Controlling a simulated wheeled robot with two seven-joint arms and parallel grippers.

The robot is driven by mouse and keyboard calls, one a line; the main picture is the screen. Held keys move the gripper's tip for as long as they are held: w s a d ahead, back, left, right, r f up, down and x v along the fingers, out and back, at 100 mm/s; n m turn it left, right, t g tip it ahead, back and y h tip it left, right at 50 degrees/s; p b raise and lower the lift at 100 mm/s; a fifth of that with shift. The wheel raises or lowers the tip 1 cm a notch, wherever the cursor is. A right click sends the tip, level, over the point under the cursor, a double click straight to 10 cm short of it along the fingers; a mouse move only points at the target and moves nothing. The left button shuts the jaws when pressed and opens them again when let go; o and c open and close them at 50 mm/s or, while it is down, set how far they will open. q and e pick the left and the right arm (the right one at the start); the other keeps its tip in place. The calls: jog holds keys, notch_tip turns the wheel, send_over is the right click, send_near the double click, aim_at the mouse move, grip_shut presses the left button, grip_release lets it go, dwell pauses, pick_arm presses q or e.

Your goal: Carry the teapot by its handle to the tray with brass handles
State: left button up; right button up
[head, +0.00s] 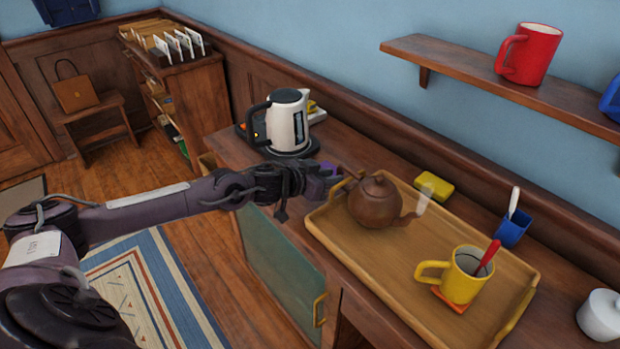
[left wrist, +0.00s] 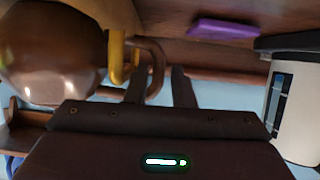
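The brown teapot (head: 376,204) stands upright on the left end of the wooden tray (head: 395,262), its spout toward the right. A brass tray handle (head: 340,188) shows beside it, and in the left wrist view (left wrist: 117,57). My left gripper (head: 345,177) is at the teapot's handle side. In the left wrist view, the teapot body (left wrist: 55,50) is at left and its looped handle (left wrist: 156,68) reaches between the two spread fingers (left wrist: 160,88). A gap shows between the loop and the right finger. My right gripper is out of view.
A yellow mug (head: 462,278) with a red spoon stands on the tray's right part. A kettle (head: 288,120) stands behind my gripper. A yellow sponge (head: 434,185), blue cup (head: 513,228) and white pot (head: 602,315) line the back and right. A shelf (head: 500,85) overhangs.

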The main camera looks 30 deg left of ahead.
pick_arm(q)
jog(key=v, duration=1)
dwell(0.4)
